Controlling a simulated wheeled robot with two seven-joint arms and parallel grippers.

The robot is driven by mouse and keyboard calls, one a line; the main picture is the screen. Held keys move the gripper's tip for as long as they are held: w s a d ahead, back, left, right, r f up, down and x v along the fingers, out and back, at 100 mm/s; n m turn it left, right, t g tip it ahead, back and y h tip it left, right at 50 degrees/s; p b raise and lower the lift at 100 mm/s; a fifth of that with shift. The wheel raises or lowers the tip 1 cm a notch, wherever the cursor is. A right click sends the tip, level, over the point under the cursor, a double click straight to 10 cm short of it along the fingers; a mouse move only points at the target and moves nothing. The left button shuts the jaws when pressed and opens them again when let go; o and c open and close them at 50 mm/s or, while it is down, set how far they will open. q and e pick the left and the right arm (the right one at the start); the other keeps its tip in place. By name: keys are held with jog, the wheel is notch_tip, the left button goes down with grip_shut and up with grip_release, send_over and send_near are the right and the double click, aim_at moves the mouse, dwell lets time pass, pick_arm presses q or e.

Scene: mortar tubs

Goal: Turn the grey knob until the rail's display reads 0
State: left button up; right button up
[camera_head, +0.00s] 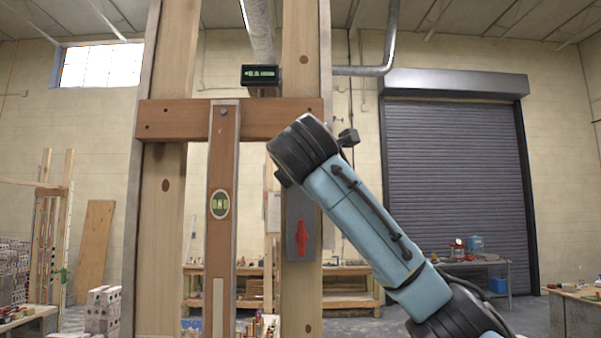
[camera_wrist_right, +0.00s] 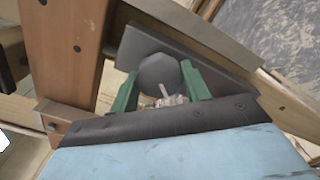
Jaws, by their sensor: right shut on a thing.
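The grey knob (camera_wrist_right: 158,74) is a rounded block on a dark grey plate (camera_wrist_right: 205,62) in the right wrist view. My right gripper (camera_wrist_right: 160,88) has its two green fingers on either side of the knob, shut on it. In the head view my right arm hides the knob and the gripper. The rail (camera_head: 180,118) is a brown wooden crosspiece over two upright posts. The display (camera_head: 260,75) is a small black box above it with lit green marks, too small to read surely. My left gripper is not in view.
A hanging brown board (camera_head: 221,262) with a spirit level (camera_head: 220,204) is pinned to the rail. A grey plate with a red arrow (camera_head: 301,240) is on the right post (camera_head: 301,40). A workbench stands behind, and a grey shutter door (camera_head: 455,180) is at right.

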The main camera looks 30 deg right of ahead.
jog(key=shift+f+n, duration=0.1)
jog(key=shift+n, duration=0.9)
jog(key=o, duration=1)
jog(key=b+v, duration=0.8)
jog(key=v, duration=0.5)
jog(key=shift+s+b, duration=0.25)
jog(key=shift+b, duration=0.15)
